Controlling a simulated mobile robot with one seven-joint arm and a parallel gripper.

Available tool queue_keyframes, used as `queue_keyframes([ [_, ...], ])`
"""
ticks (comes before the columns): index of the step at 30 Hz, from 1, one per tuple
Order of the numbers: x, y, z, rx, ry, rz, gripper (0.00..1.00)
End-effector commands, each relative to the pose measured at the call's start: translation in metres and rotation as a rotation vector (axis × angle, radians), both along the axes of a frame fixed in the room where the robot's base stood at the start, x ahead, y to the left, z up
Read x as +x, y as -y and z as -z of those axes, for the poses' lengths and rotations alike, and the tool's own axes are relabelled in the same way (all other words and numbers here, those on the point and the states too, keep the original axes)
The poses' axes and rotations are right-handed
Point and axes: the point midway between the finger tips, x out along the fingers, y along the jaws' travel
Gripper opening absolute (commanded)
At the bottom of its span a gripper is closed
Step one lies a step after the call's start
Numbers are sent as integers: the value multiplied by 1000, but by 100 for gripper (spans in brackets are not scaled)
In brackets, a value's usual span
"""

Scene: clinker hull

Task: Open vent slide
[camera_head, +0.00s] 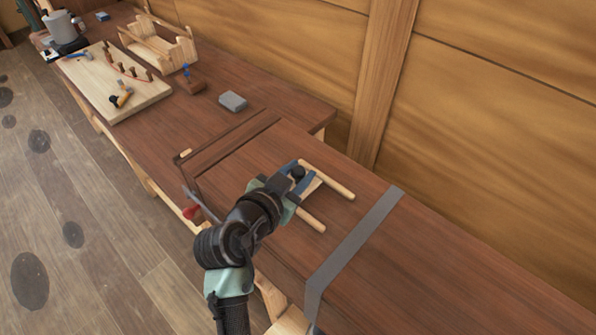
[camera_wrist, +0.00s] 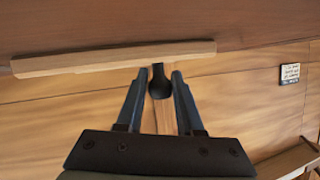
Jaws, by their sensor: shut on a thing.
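The vent slide is a pale wooden piece (camera_wrist: 163,118) with a black knob (camera_wrist: 161,84), on the dark brown wooden top. In the head view the knob (camera_head: 298,172) sits between two light wooden rails, one on the far side (camera_head: 328,180) and one on the near side (camera_head: 311,220). My gripper (camera_head: 299,178) is over the slide, with its blue fingers closed around the knob. In the wrist view the fingers (camera_wrist: 161,80) stand on either side of the knob. Most of the slide and any opening under it are hidden by my gripper.
A grey strap (camera_head: 350,246) crosses the top to the right. A red-handled tool (camera_head: 190,211) is at the near edge. Leftward are a grey block (camera_head: 232,101), a pegged board (camera_head: 142,97) and a wooden rack (camera_head: 180,52). A plank wall (camera_head: 490,100) stands behind.

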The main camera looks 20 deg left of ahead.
Motion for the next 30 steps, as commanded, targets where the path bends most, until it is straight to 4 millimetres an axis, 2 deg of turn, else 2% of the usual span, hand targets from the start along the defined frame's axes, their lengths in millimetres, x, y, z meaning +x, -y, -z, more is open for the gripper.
queue_keyframes([
  [12, -1, 1, 0, 0, 0, -1, 0],
  [22, -18, 49, 1, 1, -2, 2, 0],
  [30, -20, 56, 0, 0, -1, 0, 0],
])
